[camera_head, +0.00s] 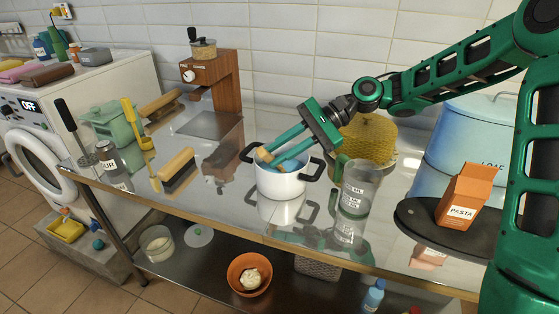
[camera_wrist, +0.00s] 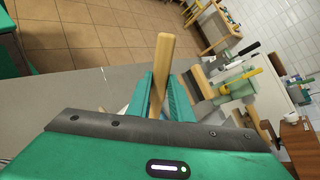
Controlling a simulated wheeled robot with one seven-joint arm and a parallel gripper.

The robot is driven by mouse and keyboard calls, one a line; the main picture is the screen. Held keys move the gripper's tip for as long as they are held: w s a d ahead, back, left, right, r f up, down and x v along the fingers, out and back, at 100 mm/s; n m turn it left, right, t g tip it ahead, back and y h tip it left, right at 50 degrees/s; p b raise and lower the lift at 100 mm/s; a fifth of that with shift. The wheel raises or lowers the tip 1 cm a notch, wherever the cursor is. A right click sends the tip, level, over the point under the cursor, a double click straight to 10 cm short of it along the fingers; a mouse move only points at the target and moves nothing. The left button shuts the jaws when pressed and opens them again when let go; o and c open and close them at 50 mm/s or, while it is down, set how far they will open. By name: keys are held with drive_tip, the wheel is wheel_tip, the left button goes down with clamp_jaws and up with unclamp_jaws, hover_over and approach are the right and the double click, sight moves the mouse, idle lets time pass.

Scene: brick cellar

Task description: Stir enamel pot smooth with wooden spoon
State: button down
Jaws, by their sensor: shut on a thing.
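The white enamel pot (camera_head: 281,184) with dark side handles stands upright on the steel worktop in the head view. My gripper (camera_head: 275,160) reaches down from the upper right, with its fingertips at the pot's mouth. In the wrist view, the wooden spoon's pale handle (camera_wrist: 161,75) stands between the two green fingers, and my gripper (camera_wrist: 158,95) is shut on it. The spoon's bowl and the pot's contents cannot be made out. Light tan pieces show at the fingertips in the head view; whether they are spoon or finger is unclear.
A clear measuring jug (camera_head: 358,190) stands close right of the pot. A yellow woven dome (camera_head: 368,138) is behind it. A pasta box (camera_head: 466,196) sits on a dark round board (camera_head: 420,218). A brush (camera_head: 177,168) lies left on the steel worktop (camera_head: 225,205).

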drive_tip(key=shift+s+r, duration=0.1)
drive_tip(key=s+a+r, duration=0.3)
drive_tip(key=s+r, duration=0.5)
drive_tip(key=r, duration=0.1)
drive_tip(key=shift+s+r, duration=0.2)
drive_tip(key=shift+r, duration=0.1)
idle(1.4)
drive_tip(key=shift+a, duration=0.1)
drive_tip(key=shift+r, duration=0.1)
idle(0.4)
drive_tip(key=shift+r, duration=1.9)
